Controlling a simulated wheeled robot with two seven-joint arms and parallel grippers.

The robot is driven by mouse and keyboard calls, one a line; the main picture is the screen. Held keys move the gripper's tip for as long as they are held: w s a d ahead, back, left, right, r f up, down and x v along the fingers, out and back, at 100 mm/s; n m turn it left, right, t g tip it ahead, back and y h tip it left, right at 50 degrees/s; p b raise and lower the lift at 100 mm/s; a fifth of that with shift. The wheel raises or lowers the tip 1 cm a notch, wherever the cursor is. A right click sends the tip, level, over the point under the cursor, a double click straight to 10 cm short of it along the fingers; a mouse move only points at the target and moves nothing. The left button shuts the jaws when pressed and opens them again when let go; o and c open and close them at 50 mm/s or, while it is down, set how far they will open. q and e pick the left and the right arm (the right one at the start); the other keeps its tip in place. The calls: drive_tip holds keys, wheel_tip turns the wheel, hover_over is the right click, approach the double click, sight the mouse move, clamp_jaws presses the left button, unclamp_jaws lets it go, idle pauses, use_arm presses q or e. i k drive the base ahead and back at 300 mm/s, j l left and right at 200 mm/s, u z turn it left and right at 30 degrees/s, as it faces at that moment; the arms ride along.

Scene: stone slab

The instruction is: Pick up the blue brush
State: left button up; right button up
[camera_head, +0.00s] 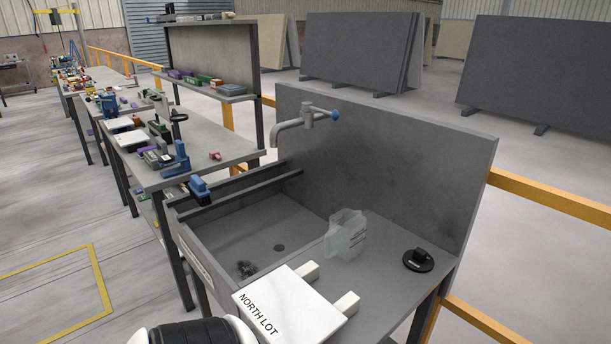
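A small blue object with a dark lower part (200,190), which looks like the blue brush, rests on the rails across the left side of the grey sink (225,225). Nothing is holding it. A taller blue tool (180,158) stands upright on the bench behind it. Neither of my grippers shows in the head view, so I cannot see where they are or what they hold.
A faucet (305,119) reaches over the sink. A dark scrubber (246,269) lies in the basin. A white slab marked NORTH LOT (290,305), a translucent jug (345,236) and a black disc-shaped tool (418,260) are on the right-hand counter. A cluttered bench (215,142) stands behind.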

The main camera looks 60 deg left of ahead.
sight(197, 187)
drive_tip(key=u, duration=2.7)
